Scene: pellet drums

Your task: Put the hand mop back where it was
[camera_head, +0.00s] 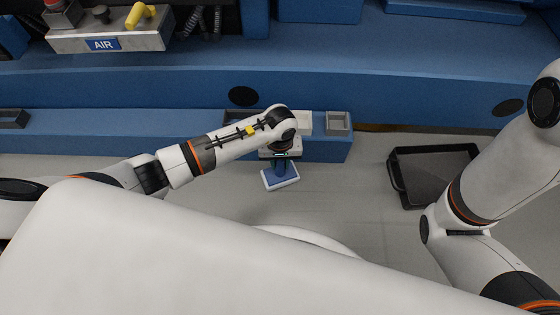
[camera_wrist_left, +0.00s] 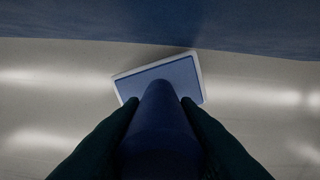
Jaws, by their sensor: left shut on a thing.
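The hand mop (camera_head: 281,177) has a flat blue head with a white rim and a blue handle. In the head view it is below my left gripper (camera_head: 279,160), in front of the low blue ledge. In the left wrist view, the dark fingers of my left gripper (camera_wrist_left: 160,125) are shut on the blue handle. The mop head (camera_wrist_left: 158,78) shows beyond the handle, slightly turned, over the grey floor and close to the blue wall. I cannot tell whether the head touches the floor. My right gripper is out of view; only my right arm shows.
A small grey open holder (camera_head: 338,123) sits on the low blue ledge (camera_head: 322,149), right of my left wrist. A black tray (camera_head: 432,175) lies on the floor to the right. An AIR panel (camera_head: 104,44) with a yellow handle is at upper left. Floor between mop and tray is clear.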

